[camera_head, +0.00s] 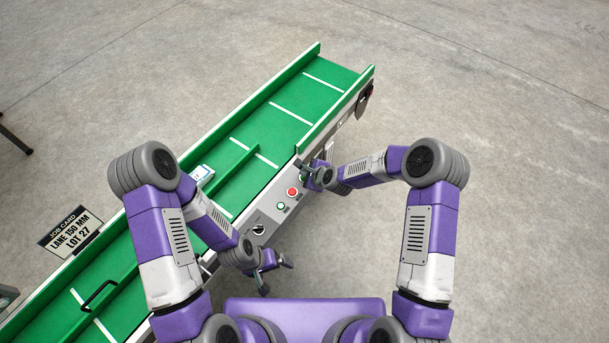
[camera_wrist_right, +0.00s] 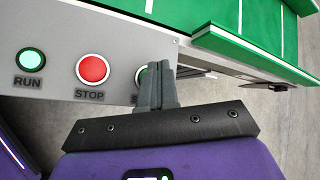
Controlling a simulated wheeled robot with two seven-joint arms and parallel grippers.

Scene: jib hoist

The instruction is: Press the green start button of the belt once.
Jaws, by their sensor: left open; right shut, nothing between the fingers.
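The belt conveyor (camera_head: 270,122) has a grey side panel with controls. In the right wrist view a green button (camera_wrist_right: 141,76) shows only partly behind my right gripper (camera_wrist_right: 158,68), its label mostly covered. My right gripper's fingers are shut and empty, right at that button; I cannot tell whether they touch it. In the head view my right gripper (camera_head: 301,167) is at the panel beyond the red button. My left gripper (camera_head: 277,275) is open and empty, in front of the conveyor's near side.
The red STOP button (camera_wrist_right: 93,69) and a bright green round RUN light (camera_wrist_right: 30,60) are left of my right fingers. A black knob (camera_head: 259,229) is on the panel. A job card sign (camera_head: 70,232) stands at the left. Floor on the right is clear.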

